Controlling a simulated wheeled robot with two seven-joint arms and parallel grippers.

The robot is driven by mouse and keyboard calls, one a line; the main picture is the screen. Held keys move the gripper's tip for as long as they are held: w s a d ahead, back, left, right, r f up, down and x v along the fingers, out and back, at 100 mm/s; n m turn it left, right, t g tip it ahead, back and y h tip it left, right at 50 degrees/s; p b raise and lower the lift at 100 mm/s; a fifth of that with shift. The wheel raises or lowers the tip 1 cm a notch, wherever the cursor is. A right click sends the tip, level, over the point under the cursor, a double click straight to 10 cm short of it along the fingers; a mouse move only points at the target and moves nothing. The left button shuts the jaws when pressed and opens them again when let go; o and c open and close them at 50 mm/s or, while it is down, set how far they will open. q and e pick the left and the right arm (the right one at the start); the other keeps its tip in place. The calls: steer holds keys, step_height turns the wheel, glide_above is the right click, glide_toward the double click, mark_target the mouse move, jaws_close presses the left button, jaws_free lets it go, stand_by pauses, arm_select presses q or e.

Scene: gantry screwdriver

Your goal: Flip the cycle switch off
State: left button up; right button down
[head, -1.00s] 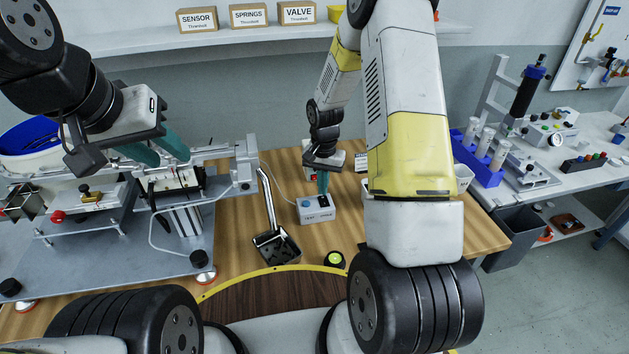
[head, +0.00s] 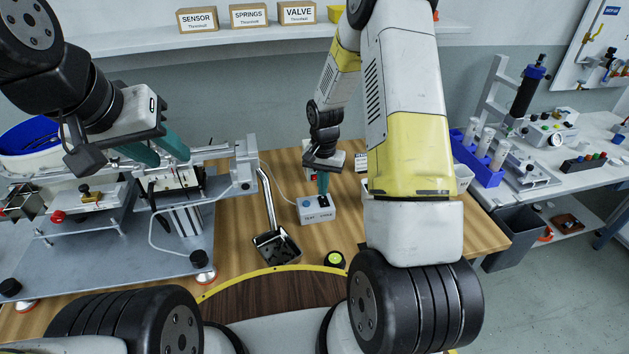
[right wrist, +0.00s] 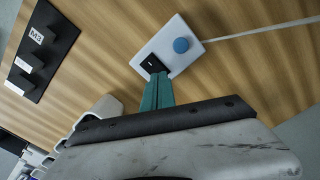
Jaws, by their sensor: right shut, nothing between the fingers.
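The white switch box (head: 317,212), lettered "TEST" and "CYCLE" on its front, stands on the wooden table. In the right wrist view the box (right wrist: 188,30) shows a blue round knob (right wrist: 181,45) and a black rocker switch (right wrist: 153,64). My right gripper (head: 323,192) is shut and empty, pointing down at the switch. Its green fingertips (right wrist: 158,78) are at the switch's edge; I cannot tell if they touch, nor which way the rocker is tipped. My left gripper (head: 168,152) has its green fingers apart, over the machine on the left.
A metal chute with a black tray (head: 277,247) stands left of the box. A small round yellow-green button (head: 335,260) is nearer to me. A black strip with labelled blocks (right wrist: 42,52) lies on the table. A cable runs from the box. Bare wood surrounds the box.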

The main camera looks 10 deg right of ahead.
steer(key=shift+f, duration=0.8)
steer(key=shift+r, duration=3.55)
